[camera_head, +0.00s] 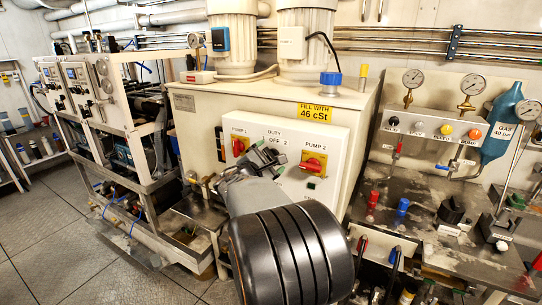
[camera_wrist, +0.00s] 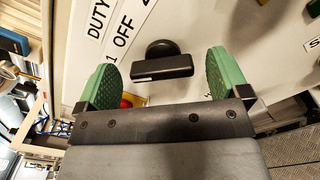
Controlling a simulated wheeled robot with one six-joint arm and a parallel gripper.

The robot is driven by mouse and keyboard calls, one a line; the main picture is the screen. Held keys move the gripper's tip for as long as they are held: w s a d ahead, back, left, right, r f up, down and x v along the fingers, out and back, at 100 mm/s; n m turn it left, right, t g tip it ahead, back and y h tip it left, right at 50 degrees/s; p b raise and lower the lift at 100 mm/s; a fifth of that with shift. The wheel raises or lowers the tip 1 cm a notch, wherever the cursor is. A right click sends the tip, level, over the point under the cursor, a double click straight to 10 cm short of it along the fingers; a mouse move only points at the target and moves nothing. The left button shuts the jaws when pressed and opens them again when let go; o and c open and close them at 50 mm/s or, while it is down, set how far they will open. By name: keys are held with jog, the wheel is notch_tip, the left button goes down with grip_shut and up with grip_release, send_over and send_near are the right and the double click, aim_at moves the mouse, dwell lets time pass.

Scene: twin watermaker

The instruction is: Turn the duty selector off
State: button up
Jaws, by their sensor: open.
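The duty selector is a black knob with a bar handle (camera_wrist: 162,68), on a white panel (camera_wrist: 190,30) below the label "DUTY 1 OFF 2". Its bar lies crosswise in the wrist view, with its left end roughly toward the "1". My gripper (camera_wrist: 167,78) is open, with one green pad to the left of the bar and one to the right, apart from it.
The red-and-yellow Pump 1 switch (camera_head: 239,146) and Pump 2 switch (camera_head: 313,164) flank the selector. A green button (camera_head: 311,185) is below Pump 2. A bench with gauges and valves (camera_head: 440,235) stands on the right, and a metal rack (camera_head: 110,130) on the left.

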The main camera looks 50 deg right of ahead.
jog(key=shift+w+d, duration=0.2)
jog(key=shift+d, duration=0.5)
jog(key=shift+c, duration=0.4)
jog(key=c, duration=0.9)
jog(key=shift+o, duration=0.2)
